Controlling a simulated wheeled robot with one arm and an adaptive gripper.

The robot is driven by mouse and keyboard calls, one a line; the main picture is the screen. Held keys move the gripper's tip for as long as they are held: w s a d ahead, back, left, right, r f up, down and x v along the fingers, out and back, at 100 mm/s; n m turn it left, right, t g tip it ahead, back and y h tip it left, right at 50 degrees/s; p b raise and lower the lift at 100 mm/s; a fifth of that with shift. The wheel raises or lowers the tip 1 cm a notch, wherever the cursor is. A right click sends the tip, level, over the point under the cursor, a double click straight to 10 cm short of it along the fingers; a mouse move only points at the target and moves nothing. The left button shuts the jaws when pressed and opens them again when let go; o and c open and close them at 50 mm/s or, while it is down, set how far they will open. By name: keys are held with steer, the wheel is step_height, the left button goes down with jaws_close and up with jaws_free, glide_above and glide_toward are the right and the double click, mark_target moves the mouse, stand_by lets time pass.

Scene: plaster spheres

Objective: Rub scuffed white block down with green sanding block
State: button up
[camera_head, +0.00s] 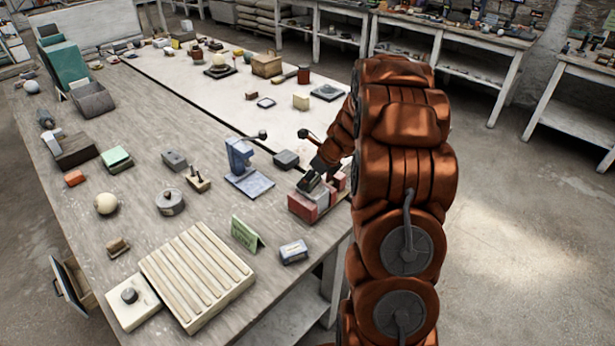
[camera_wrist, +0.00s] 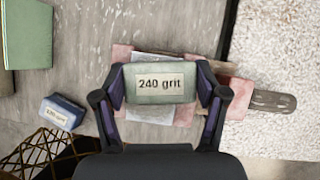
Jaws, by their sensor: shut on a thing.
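My gripper (camera_wrist: 160,92) is shut on the green sanding block (camera_wrist: 160,72), with one finger at each end. The sanding block is pale green and carries a "240 grit" label. Below it in the wrist view a whitish block (camera_wrist: 151,117) shows at the near and far edges; most of it is hidden. Pinkish-red jaws (camera_wrist: 121,54) lie on both sides of the white block. Whether the sanding block touches the white one I cannot tell. In the head view my gripper (camera_head: 313,180) is over the red vise-like holder (camera_head: 303,207) at the table's right edge.
A blue press-like stand (camera_head: 243,168) and a dark grey block (camera_head: 286,159) are close behind. A slatted board (camera_head: 197,273) lies at the near end.

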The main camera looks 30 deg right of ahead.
steer(key=shift+w+d+p, duration=0.25)
steer(key=shift+d+p, duration=0.15)
steer(key=shift+d, duration=0.25)
steer(key=shift+a, duration=0.15)
steer(key=shift+s+a, duration=0.3)
steer(key=shift+a, duration=0.35)
steer(key=shift+s+a+f, duration=0.1)
steer(key=shift+s+a, duration=0.2)
steer(key=shift+a, duration=0.3)
steer(key=shift+s+a+f, duration=0.1)
steer(key=shift+s+a, duration=0.15)
steer(key=shift+a, duration=0.3)
steer(key=shift+r, duration=0.1)
steer(key=shift+w+d+r+p, duration=0.25)
steer(key=shift+d+r+p, duration=0.2)
steer(key=shift+p, duration=0.2)
steer(key=shift+w+d+r+p, duration=0.2)
steer(key=shift+d+r+p, duration=0.1)
steer(key=shift+d+p, duration=0.25)
